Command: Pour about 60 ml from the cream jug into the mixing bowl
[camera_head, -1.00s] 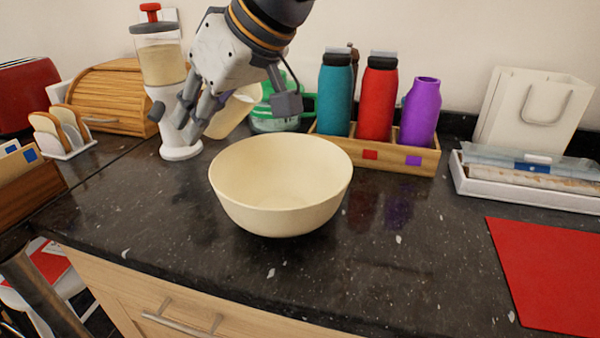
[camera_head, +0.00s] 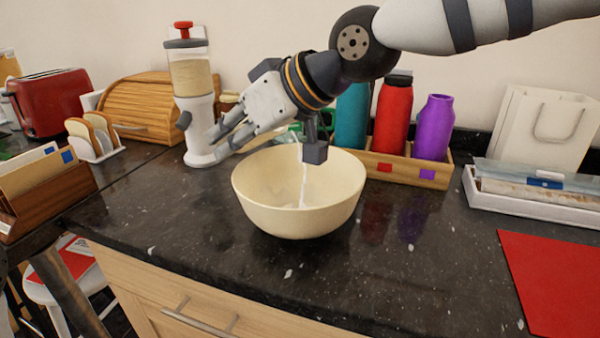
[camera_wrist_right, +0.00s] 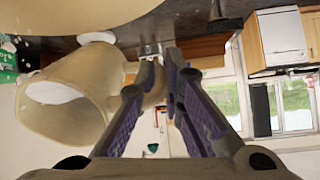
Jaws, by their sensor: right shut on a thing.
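The cream-coloured mixing bowl (camera_head: 298,218) stands upright on the dark counter. A thin white stream (camera_head: 304,185) falls into it, and a small pale patch shows on its bottom. My right gripper (camera_head: 222,138) is above the bowl's left rim. In the right wrist view its fingers (camera_wrist_right: 162,68) are shut on the handle of the cream jug (camera_wrist_right: 65,105). The jug is tilted, with white liquid inside its mouth. In the head view the jug is largely hidden behind my gripper. The bowl's edge (camera_wrist_right: 75,14) shows at the top of the wrist view. My left gripper is out of view.
A wooden rack with red (camera_head: 393,118) and purple (camera_head: 433,128) bottles stands behind the bowl; a teal bottle is partly covered by my arm. A white dispenser (camera_head: 198,135) stands to the left. A red mat (camera_head: 555,275) lies at right. The counter in front of the bowl is clear.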

